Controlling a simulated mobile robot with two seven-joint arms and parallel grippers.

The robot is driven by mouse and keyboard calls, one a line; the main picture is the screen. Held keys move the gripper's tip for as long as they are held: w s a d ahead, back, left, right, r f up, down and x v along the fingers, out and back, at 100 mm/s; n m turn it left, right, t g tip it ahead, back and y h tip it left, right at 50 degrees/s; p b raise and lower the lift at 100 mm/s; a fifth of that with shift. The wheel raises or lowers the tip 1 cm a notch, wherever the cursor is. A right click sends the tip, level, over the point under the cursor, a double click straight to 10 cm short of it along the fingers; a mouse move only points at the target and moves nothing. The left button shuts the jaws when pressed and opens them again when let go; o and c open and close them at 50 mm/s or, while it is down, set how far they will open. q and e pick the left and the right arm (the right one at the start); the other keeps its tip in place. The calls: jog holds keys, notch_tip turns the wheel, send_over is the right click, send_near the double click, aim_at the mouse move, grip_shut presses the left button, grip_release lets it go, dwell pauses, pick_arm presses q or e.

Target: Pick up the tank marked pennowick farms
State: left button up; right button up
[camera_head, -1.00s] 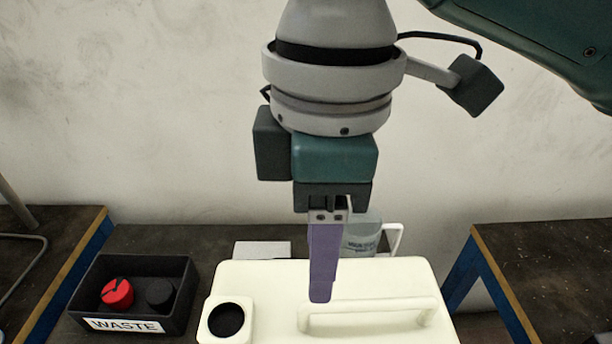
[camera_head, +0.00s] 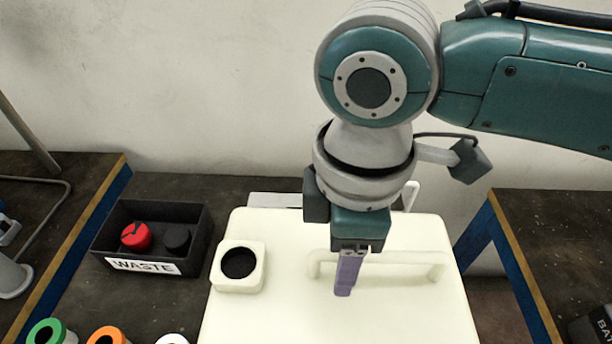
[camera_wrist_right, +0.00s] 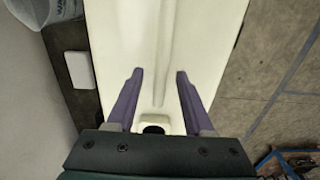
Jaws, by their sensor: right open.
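A large cream tank (camera_head: 300,300) stands on the dark bench, with a raised carry handle (camera_head: 410,258) on top and a round dark opening (camera_head: 239,263) at its left end. No marking shows on the faces I see, so I cannot read whose tank it is. My right gripper (camera_head: 343,292) points down over the handle, its purple finger in front of the bar. In the right wrist view the gripper (camera_wrist_right: 159,74) is open, its two fingers apart on either side of the handle ridge, not closed on it. My left gripper is out of view.
A black bin (camera_head: 190,260) labelled WASTE holds a red cap (camera_head: 136,237) and a dark cap (camera_head: 176,240). Green-rimmed (camera_head: 46,332) and orange-rimmed (camera_head: 106,336) round items stand at the front left. A dark box (camera_head: 592,325) sits on the right bench.

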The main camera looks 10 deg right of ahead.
grip_shut()
dwell(0.3)
jog(key=shift+r, duration=0.15)
dwell(0.9)
